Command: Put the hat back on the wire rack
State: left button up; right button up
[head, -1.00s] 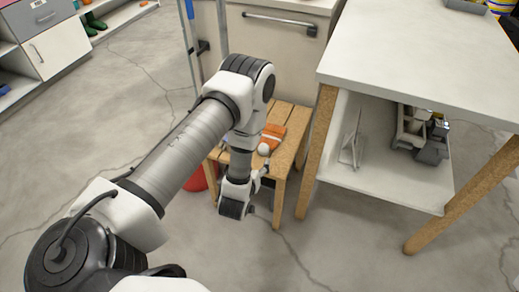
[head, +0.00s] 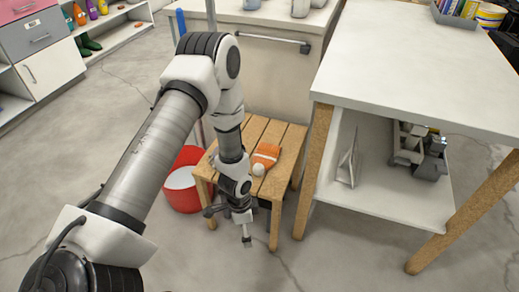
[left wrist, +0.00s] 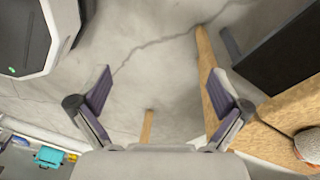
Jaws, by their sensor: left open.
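The hat (head: 267,155), orange with a pale pompom, lies on the slatted wooden stool (head: 250,130). The pompom end faces my arm. In the left wrist view, part of a round pale knit thing, likely the pompom (left wrist: 308,146), shows at the right edge. My left gripper (head: 247,242) points down in front of the stool's front edge, apart from the hat. Its fingers are spread and empty in the left wrist view (left wrist: 160,95), with floor between them. A thin, pale triangular stand (head: 348,162) is on the table's lower shelf. I cannot tell whether it is the wire rack. My right gripper is not in view.
A red bucket (head: 183,182) stands left of the stool. A white-topped table (head: 420,65) with wooden legs stands at the right, with a grey object (head: 425,150) on its lower shelf. A cabinet (head: 275,65) is behind. Floor in front of the stool is clear.

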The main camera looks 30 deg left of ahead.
aim_at(264, 157)
pick_arm(q)
jog(key=w+a+r+t+b, duration=0.1)
jog(key=w+a+r, duration=0.2)
jog(key=w, duration=0.2)
jog(key=w+a+r+t+b, duration=0.1)
jog(key=w+a+r+t, duration=0.1)
jog(key=w, duration=0.4)
jog(key=w+a+r+t+b, duration=0.1)
jog(key=w+a+r, duration=0.3)
jog(key=w+a, duration=0.1)
jog(key=shift+w+a+n+t, duration=0.3)
jog(key=shift+w+a, duration=0.1)
jog(key=shift+a, duration=0.25)
jog(key=shift+w+a+r, duration=0.1)
jog(key=shift+w+r, duration=0.2)
jog(key=shift+r, duration=0.1)
jog(key=b+x, duration=0.2)
jog(key=b, duration=0.1)
jog(key=b+x, duration=0.5)
jog(key=b, duration=0.1)
jog(key=shift+w+f+b, duration=0.2)
jog(key=shift+w+b, duration=0.05)
jog(key=shift+b, duration=0.15)
jog(key=shift+r, duration=0.2)
jog(key=c, duration=1.7)
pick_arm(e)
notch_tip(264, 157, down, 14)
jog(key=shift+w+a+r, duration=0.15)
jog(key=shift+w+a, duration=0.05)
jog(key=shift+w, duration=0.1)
